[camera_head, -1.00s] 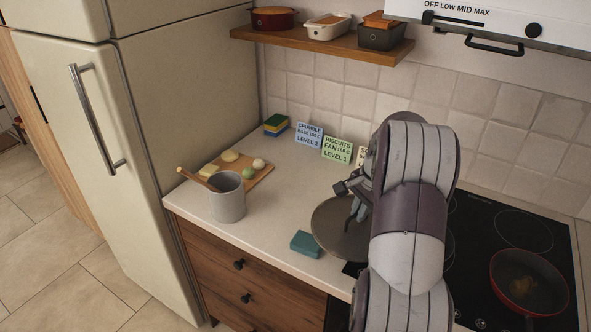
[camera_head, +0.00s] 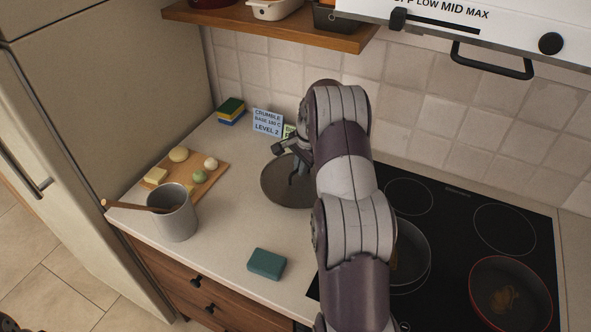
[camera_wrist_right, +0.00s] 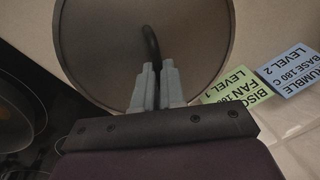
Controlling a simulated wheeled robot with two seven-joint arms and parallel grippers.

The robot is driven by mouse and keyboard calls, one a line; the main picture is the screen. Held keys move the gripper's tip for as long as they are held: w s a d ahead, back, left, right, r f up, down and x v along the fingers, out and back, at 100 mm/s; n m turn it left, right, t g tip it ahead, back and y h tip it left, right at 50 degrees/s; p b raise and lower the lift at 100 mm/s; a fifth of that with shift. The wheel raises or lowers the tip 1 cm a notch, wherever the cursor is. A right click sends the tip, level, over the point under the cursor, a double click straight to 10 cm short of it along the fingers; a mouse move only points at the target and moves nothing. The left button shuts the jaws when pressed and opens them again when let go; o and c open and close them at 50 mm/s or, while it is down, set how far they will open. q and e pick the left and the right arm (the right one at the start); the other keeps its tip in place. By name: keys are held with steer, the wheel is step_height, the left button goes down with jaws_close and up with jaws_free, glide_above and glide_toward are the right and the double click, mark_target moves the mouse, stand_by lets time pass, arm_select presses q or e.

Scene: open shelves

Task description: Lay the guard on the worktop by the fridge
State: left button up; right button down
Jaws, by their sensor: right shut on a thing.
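The guard (camera_head: 277,186) is a round, dark grey-brown disc with a black handle. It is over the worktop (camera_head: 226,220), left of the hob; I cannot tell whether it touches the surface. My right gripper (camera_head: 299,172) is above it, partly hidden by my arm. In the right wrist view, my right gripper (camera_wrist_right: 157,72) is shut on the black curved handle of the guard (camera_wrist_right: 95,45). The fridge (camera_head: 110,95) stands at the left end of the worktop.
A grey pot (camera_head: 174,216) with a wooden spoon, a board (camera_head: 211,180) with food pieces, a teal block (camera_head: 267,264), a sponge stack (camera_head: 231,111) and a card (camera_head: 267,122) stand on the worktop. The hob (camera_head: 450,240) holds pans. A shelf (camera_head: 270,30) hangs above.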

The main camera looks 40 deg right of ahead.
steer(key=f, duration=0.1)
steer(key=f+p, duration=0.1)
steer(key=f, duration=0.1)
steer(key=shift+w+f, duration=0.25)
steer(key=shift+w, duration=0.1)
steer(key=shift+f, duration=0.6)
steer(key=c, duration=1.6)
jaws_free()
steer(key=shift+f, duration=0.1)
steer(key=shift+c, duration=0.2)
steer(key=o, duration=0.4)
